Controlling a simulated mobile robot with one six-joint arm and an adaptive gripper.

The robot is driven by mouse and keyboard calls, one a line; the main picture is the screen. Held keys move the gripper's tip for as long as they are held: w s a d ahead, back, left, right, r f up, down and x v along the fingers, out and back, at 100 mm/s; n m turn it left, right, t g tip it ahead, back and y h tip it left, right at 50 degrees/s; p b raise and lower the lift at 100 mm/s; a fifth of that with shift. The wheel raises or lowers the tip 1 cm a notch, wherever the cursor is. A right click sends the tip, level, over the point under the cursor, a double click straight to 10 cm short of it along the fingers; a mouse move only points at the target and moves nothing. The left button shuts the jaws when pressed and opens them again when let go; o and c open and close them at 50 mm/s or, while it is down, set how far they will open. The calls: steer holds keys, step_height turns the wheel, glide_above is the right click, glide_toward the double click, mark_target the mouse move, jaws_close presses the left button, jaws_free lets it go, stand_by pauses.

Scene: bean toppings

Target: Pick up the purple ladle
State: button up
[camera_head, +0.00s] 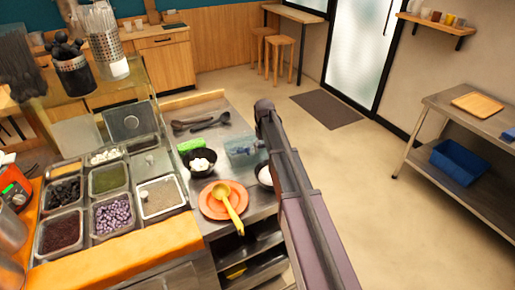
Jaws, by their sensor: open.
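No ladle that is clearly purple shows in the head view. Two dark ladles or spoons (205,123) lie at the back of the steel counter, and their exact colour is hard to tell. A yellow ladle (228,206) rests across an orange plate (213,211) at the counter's front. My arm (300,195) reaches up from the lower right, over the counter's right edge. My gripper cannot be made out and seems hidden by the arm or out of the picture.
Steel topping bins (111,214) fill the left. A black bowl with white contents (200,163), a green item (190,145) and a pale translucent container (240,147) stand on the counter. Another bowl (265,175) is partly behind my arm. Open floor lies right.

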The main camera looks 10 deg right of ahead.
jaws_close()
steer(key=shift+r, duration=0.1)
stand_by(0.4)
step_height(320, 180, up, 10)
steer(key=p, duration=1)
stand_by(0.6)
